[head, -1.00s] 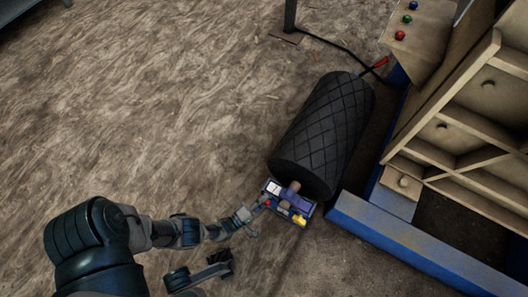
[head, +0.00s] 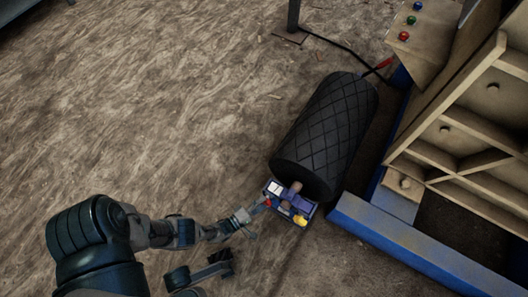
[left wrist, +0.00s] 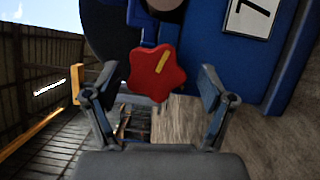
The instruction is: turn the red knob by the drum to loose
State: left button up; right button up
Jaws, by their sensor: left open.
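The red knob (head: 267,203) is a small red spot on the blue bracket (head: 280,190) at the near end of the black drum (head: 325,130). In the left wrist view the knob (left wrist: 152,76) is star-shaped, with a yellow mark running from its middle towards its upper right. My left gripper (head: 256,211) is at the knob's left side in the head view. In the left wrist view its open fingers (left wrist: 157,88) stand on either side of the knob, with visible gaps.
A yellow part (head: 299,221) sits on the bracket beside the knob. A blue beam (head: 400,245) and the tan ribbed machine wall (head: 460,135) stand to the right. A panel (head: 425,40) with coloured buttons is at upper right. The floor to the left is clear.

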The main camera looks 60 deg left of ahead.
pick_arm(q)
jog(key=s+d, duration=0.1)
jog(key=s, duration=1)
jog(key=shift+d+f, duration=0.2)
jog(key=shift+f, duration=0.1)
